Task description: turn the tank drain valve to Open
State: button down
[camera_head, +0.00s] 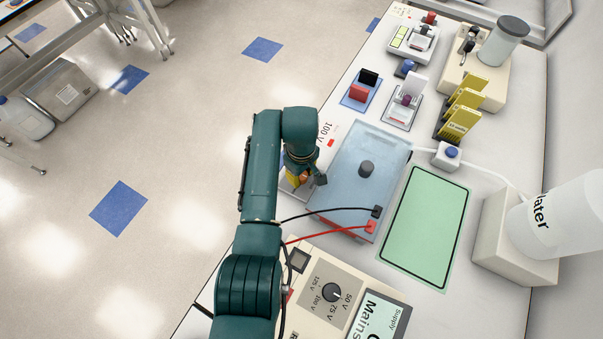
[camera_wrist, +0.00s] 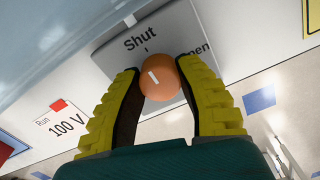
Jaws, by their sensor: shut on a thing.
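In the head view my gripper (camera_head: 298,181) is at the left side of the blue tank (camera_head: 345,190); my arm hides the knob there.
A black and a red lead (camera_head: 330,232) run from the tank's near end past my arm. A power supply (camera_head: 318,270) stands nearer. A green mat (camera_head: 425,225) lies right of the tank. A "Run 100 V" label (camera_wrist: 62,122) is beside the plate. Open floor lies left of the bench.

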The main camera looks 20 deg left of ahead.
jog(key=shift+s+d+f+m, duration=0.1)
jog(key=shift+m, duration=0.2)
jog(key=m+p, duration=0.2)
jog(key=m, duration=0.1)
jog(key=m+p, duration=0.1)
jog(key=m, duration=0.8)
jog(key=shift+f+m+p, duration=0.1)
jog(key=shift+m+p, duration=0.2)
jog(key=shift+p, duration=0.1)
jog(key=m, duration=0.4)
jog(key=shift+m, duration=0.3)
dwell(0.3)
jog(key=c, duration=0.6)
grip_release()
jog(key=shift+s, duration=0.1)
